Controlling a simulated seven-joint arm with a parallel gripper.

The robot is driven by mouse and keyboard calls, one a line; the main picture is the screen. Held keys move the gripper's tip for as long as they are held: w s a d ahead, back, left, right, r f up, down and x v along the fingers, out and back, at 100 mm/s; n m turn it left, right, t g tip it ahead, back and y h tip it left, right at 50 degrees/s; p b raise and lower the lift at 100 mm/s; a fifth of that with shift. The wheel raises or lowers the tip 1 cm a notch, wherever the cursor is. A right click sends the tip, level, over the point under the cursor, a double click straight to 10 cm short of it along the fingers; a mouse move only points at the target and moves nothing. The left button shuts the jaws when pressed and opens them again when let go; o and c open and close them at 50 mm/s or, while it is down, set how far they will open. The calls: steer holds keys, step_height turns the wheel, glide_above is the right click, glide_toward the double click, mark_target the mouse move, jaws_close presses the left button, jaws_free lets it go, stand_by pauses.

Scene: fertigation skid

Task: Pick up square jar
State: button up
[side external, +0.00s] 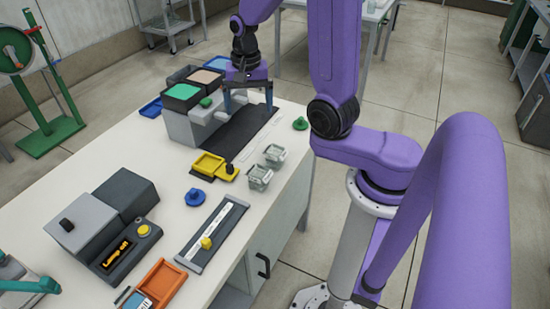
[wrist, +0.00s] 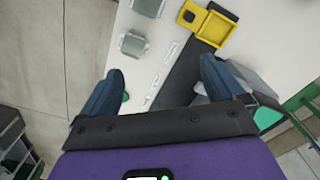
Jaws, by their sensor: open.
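Two small translucent grey, square-looking jars stand on the white table in the side view, the nearer jar (side external: 259,178) and the farther jar (side external: 274,155). The wrist view shows a square jar (wrist: 133,45) left of centre and another jar (wrist: 149,7) at the top edge. I cannot tell which is the task's jar. My gripper (side external: 248,107) is open and empty, above the dark mat, farther back than both jars. In the wrist view its fingers (wrist: 161,82) are spread wide, with the jars beyond them.
A grey unit with a green lid (side external: 184,93) stands close left of my gripper. A yellow tray (side external: 207,165) lies left of the jars, a green knob (side external: 300,124) near the right table edge. A blue knob (side external: 195,197) and grey slider panel (side external: 212,234) lie nearer.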

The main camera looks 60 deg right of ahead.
mark_target(275, 150)
steer(key=s+d+f+m, duration=0.2)
steer(key=s+d+m, duration=0.2)
steer(key=d+m, duration=0.25)
steer(key=shift+s+a+f, duration=0.1)
steer(key=shift+a+f, duration=0.05)
steer(key=shift+f, duration=8.4)
steer(key=c, duration=0.9)
